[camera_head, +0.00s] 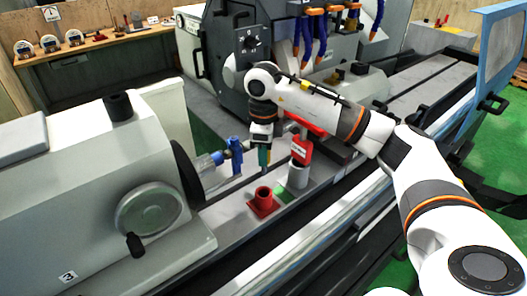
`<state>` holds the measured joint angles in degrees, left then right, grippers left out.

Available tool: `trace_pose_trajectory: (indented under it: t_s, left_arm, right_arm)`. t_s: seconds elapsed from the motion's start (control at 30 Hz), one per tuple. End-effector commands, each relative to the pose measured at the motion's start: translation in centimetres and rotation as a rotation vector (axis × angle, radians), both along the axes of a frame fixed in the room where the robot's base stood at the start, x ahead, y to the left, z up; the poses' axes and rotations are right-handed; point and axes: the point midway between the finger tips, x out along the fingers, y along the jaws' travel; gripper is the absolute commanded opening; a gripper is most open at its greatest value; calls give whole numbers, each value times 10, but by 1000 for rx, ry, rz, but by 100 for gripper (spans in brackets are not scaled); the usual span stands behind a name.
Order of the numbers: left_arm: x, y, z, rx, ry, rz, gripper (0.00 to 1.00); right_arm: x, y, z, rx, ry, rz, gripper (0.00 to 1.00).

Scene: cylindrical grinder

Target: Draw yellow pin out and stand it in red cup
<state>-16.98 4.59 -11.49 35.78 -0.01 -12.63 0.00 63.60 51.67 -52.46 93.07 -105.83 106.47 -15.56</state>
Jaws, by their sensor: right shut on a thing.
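My right gripper (263,150) points down over the grinder's bed, above and slightly behind the red cup. It is shut on a slim upright piece, taken as the yellow pin (268,158). Green and a little orange-yellow show at the fingertips, and the fingers hide most of the piece. The red cup (263,204) stands upright on a square red base on the bed, with its dark opening up. The piece is apart from the cup. My left gripper is not in view.
A grey cylinder (298,176) stands right of the cup, with a red labelled block (302,149) behind it. A blue fitting (235,150) stands left of my gripper. The handwheel (148,210) is at the left. Blue-and-orange hoses (308,30) hang behind.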

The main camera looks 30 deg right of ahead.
Motion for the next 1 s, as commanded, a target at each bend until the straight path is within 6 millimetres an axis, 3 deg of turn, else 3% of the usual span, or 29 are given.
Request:
trace_pose_trajectory:
  t_s: [0.27, 0.73, 1.0]
  left_arm:
    - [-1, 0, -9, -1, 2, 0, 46]
    - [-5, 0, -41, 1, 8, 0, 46]
    - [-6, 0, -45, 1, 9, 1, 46]
  right_arm:
    - [1, 2, -9, -4, 0, 6, 0]
    - [1, 2, -51, -4, 0, 6, 0]
    - [1, 2, -58, -3, -1, 6, 0]
